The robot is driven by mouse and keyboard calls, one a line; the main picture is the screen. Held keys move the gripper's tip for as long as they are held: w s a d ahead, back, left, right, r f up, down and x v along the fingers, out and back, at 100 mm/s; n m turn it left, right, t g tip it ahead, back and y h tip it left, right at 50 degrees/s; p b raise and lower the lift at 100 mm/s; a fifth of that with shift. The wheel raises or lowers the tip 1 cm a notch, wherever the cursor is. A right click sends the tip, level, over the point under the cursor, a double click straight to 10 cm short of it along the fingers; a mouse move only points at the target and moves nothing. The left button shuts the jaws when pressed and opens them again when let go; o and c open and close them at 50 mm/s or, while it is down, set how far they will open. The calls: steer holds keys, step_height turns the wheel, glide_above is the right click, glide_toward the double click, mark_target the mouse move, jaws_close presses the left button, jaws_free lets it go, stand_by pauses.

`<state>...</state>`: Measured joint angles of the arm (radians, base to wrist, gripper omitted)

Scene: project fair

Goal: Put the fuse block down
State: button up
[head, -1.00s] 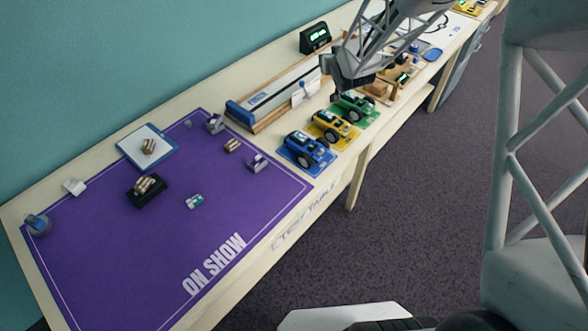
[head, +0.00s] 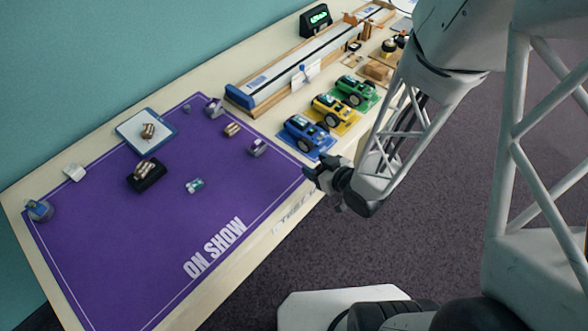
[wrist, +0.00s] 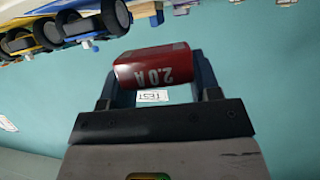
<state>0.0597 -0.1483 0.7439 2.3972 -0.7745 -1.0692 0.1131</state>
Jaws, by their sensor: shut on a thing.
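The fuse block (wrist: 155,68), red with "2.0 A" in pale print, sits between the two fingers of my gripper (wrist: 156,82) in the wrist view. The gripper is shut on it. In the head view my gripper (head: 318,181) is over the table's front edge, at the right corner of the purple "ON SHOW" mat (head: 235,190). The block cannot be made out there. Whether it touches anything below cannot be told.
Blue (head: 306,134), yellow (head: 332,110) and green (head: 355,90) cars stand just beyond my gripper. The mat's front area is clear.

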steer(key=s+a+f+n+g+y, duration=0.1)
steer(key=s+a, duration=0.1)
steer(key=s, duration=0.7)
steer(key=shift+s+a, duration=0.15)
steer(key=shift+s, duration=0.05)
steer(key=shift+w, duration=0.15)
glide_above(292, 168)
steer(key=s, duration=0.3)
steer(key=shift+w+d+f, duration=0.2)
steer(key=shift+d+f, duration=0.1)
steer(key=shift+f, duration=0.35)
steer(key=shift+w, duration=0.1)
steer(key=shift+w+a+f, duration=0.1)
steer(key=shift+w+a, duration=0.05)
steer(key=shift+w, duration=0.35)
steer(key=shift+w+a+f, duration=0.1)
steer(key=shift+w+a, duration=0.05)
steer(key=shift+w, duration=0.35)
steer(key=shift+w+f, duration=0.2)
steer(key=shift+f, duration=1.3)
steer(key=shift+f, duration=0.15)
